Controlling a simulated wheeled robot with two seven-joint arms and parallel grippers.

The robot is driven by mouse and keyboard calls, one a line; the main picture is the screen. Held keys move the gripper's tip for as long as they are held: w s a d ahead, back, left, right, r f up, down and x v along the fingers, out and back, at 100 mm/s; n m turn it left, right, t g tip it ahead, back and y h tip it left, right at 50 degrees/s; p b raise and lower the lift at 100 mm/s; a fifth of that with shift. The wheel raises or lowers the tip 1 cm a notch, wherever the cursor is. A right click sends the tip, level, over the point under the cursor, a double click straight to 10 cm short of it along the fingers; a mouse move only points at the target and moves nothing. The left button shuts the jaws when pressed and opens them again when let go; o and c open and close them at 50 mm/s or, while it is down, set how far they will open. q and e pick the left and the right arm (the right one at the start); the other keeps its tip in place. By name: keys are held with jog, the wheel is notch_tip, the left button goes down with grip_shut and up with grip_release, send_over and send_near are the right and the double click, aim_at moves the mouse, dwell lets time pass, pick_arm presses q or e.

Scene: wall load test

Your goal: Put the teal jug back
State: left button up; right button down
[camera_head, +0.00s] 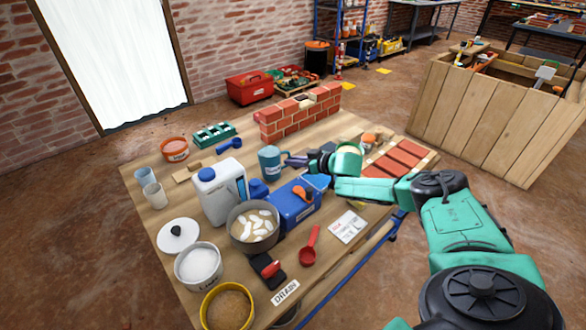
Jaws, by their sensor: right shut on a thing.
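The teal jug (270,164) is upright over the middle of the wooden table, in front of the small brick wall. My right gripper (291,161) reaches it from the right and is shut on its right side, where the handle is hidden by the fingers. I cannot tell whether the jug's base touches the table; the blue box and blue items in front crowd its lower part. My left gripper is not in view.
A white jerrycan (218,195), a metal pot (253,228) and a blue box (292,203) stand close in front of the jug. The small brick wall (298,117) stands behind it. Some bare tabletop lies left of the jug.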

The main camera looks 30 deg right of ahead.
jog(key=shift+f, duration=0.55)
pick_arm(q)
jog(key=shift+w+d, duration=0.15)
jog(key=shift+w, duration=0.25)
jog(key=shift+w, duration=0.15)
pick_arm(e)
jog(key=shift+f, duration=0.1)
jog(key=c, duration=0.9)
grip_release()
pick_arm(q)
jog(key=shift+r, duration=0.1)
